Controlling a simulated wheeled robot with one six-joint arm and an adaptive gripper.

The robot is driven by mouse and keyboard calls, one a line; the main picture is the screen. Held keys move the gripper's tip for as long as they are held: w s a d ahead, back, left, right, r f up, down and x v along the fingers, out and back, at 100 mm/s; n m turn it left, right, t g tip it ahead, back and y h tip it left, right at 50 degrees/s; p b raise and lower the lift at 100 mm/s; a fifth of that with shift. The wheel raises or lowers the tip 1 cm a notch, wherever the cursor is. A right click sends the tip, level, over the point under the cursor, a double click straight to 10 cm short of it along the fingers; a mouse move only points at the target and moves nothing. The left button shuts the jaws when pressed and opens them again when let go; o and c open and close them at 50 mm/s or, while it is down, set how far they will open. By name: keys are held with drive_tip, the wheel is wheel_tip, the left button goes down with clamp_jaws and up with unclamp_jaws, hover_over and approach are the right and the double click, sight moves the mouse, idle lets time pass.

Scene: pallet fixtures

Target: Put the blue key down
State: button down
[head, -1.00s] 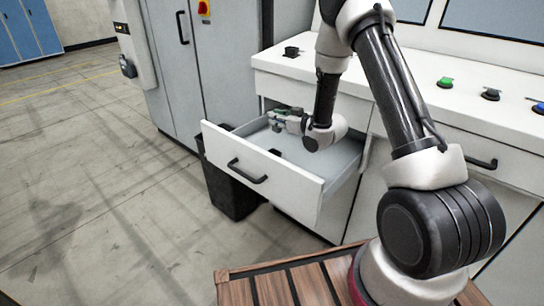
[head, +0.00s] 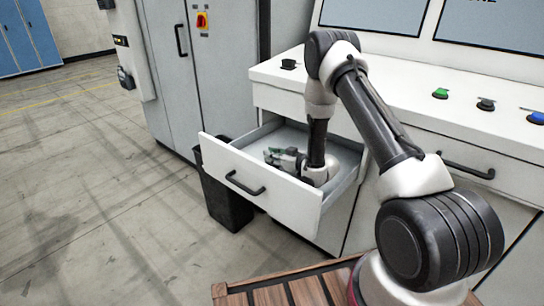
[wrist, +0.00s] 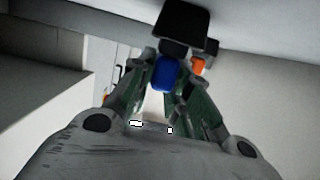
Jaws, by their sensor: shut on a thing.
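My gripper (head: 270,155) is inside the open drawer (head: 245,180), low behind its front panel. In the wrist view my gripper (wrist: 165,75) has its greenish fingers closed on the blue key (wrist: 165,73), which sits between the fingertips. The key cannot be made out in the head view. I cannot tell whether the key touches the drawer floor.
A black block (wrist: 180,22) and a small orange item (wrist: 198,65) show beyond the fingertips in the wrist view. A dark bin (head: 225,200) stands beside the drawer. Green (head: 440,93), black (head: 486,104) and blue (head: 536,117) knobs sit on the counter.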

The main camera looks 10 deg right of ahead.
drive_tip(key=shift+f, duration=0.2)
drive_tip(key=c, duration=1.3)
unclamp_jaws()
drive_tip(key=shift+c, duration=0.2)
drive_tip(key=shift+r, duration=0.1)
